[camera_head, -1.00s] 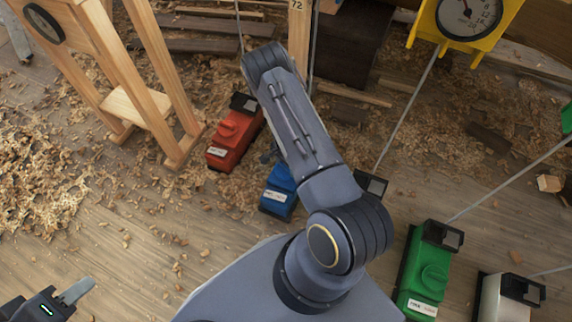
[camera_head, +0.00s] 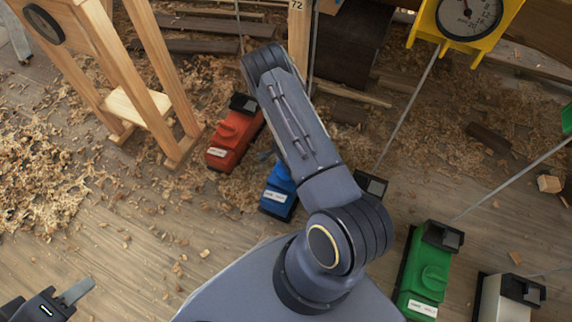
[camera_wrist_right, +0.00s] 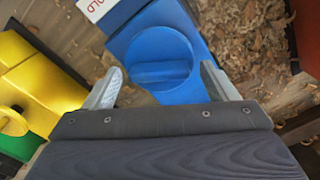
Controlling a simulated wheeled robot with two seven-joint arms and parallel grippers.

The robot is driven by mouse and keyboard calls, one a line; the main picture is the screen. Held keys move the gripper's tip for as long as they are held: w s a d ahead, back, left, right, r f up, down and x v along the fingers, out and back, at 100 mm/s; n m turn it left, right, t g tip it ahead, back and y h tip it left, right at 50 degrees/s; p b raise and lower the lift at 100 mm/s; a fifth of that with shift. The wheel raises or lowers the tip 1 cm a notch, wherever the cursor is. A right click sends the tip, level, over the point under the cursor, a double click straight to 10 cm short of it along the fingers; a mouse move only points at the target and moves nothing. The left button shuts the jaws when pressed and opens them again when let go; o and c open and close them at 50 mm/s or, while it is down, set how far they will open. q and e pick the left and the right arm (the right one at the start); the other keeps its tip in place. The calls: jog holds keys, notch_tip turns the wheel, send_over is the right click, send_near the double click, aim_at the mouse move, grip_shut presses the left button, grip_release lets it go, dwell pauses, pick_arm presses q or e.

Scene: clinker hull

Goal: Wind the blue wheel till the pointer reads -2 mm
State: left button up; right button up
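The blue wheel (camera_wrist_right: 162,62), round with a raised grip bar across its face, sits on the blue block in the right wrist view. My right gripper (camera_wrist_right: 162,70) is open with one finger on each side of the wheel; I cannot tell whether they touch it. In the head view my right forearm hides the wheel, and the blue block (camera_head: 279,193) shows beside it. A white dial (camera_head: 468,14) with a dark pointer and "mm" is cut off at the top right; its reading is unclear. My left gripper (camera_head: 68,297) is at the lower left, one finger visible.
A red block (camera_head: 233,140) stands left of the blue one. A green block (camera_head: 427,275) and a grey block (camera_head: 505,298) stand to the right. A yellow block (camera_wrist_right: 40,80) shows beside the blue one in the wrist view. A wooden frame (camera_head: 120,75) stands at upper left. Shavings cover the floor.

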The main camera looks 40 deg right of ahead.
notch_tip(320, 180, up, 7)
jog(key=p, duration=0.3)
jog(key=shift+r, duration=0.4)
dwell(0.4)
